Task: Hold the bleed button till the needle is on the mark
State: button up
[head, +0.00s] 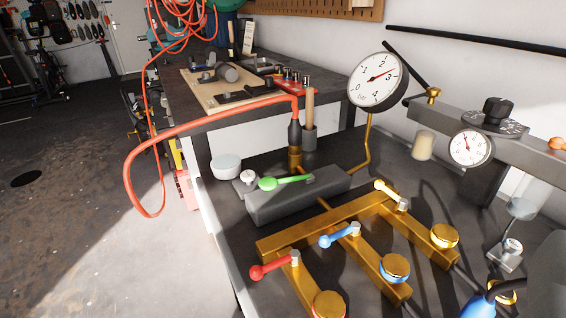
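A large round white gauge (378,81) marked 0 to 4 stands on a bent brass pipe at the back of the bench. A reddish needle points near the 3; I cannot make out a separate mark. A small silver-topped button (248,176) sits on a grey base left of the dark manifold block. Another silver-topped fitting (512,246) stands on a grey base at the right. I cannot tell which is the bleed button. A green lever (285,182) lies along the block. My gripper is not clearly in view, so its fingers cannot be seen.
A brass manifold (330,227) carries red (270,269), blue (340,235) and cream (391,194) levers. An orange hose (180,126) loops over the bench's left side. A smaller gauge (470,148) sits on a grey regulator. A white bowl (226,166) stands near the left edge.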

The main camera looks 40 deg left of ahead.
aim_at(248, 176)
jog(key=u, duration=1.15)
